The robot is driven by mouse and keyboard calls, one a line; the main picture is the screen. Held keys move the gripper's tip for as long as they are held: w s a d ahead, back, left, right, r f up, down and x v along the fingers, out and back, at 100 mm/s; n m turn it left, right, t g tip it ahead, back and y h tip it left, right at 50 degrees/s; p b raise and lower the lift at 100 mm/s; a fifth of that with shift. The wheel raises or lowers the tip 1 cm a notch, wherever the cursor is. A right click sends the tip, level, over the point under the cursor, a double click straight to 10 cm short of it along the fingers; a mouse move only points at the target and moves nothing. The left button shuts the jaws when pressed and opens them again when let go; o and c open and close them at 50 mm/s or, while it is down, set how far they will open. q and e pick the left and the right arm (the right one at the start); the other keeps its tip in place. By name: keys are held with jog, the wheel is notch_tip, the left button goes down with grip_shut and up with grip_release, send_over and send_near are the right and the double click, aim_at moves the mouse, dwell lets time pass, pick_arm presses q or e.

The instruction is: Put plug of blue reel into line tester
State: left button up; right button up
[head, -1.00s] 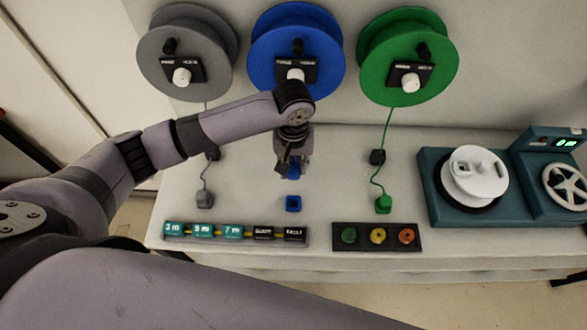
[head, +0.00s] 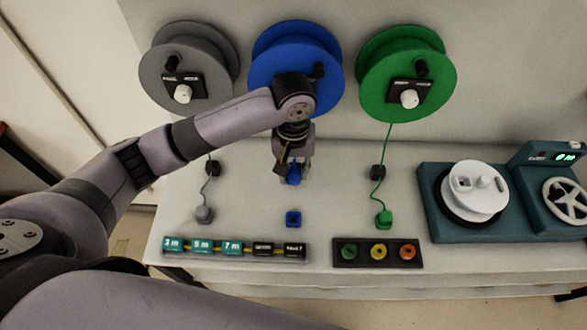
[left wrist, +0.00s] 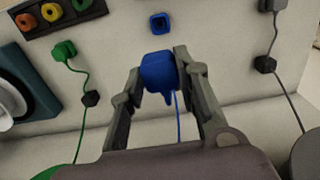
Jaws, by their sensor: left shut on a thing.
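My left gripper (head: 293,180) is shut on the blue plug (left wrist: 158,72) and holds it up; the plug also shows in the head view (head: 294,174). A blue cord runs from the plug toward the blue reel (head: 283,60) on the back wall. A blue square socket (head: 293,219) sits on the table in front of the plug, apart from it, and also shows in the left wrist view (left wrist: 159,23). I cannot tell for sure which fixture is the line tester. A teal device (head: 545,205) with a lit display stands at the right. My right gripper is out of view.
The grey plug (head: 204,214) and green plug (head: 384,218) stand on the table either side, with cords to the grey reel (head: 190,55) and green reel (head: 402,65). A label strip (head: 236,248) and a panel with coloured round pieces (head: 378,253) lie along the front edge.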

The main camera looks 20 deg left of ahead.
pick_arm(q)
jog(key=w+d, duration=0.2)
jog(key=d, duration=0.8)
jog(key=w+d, duration=0.3)
jog(key=d, duration=0.8)
jog(key=shift+d, duration=0.3)
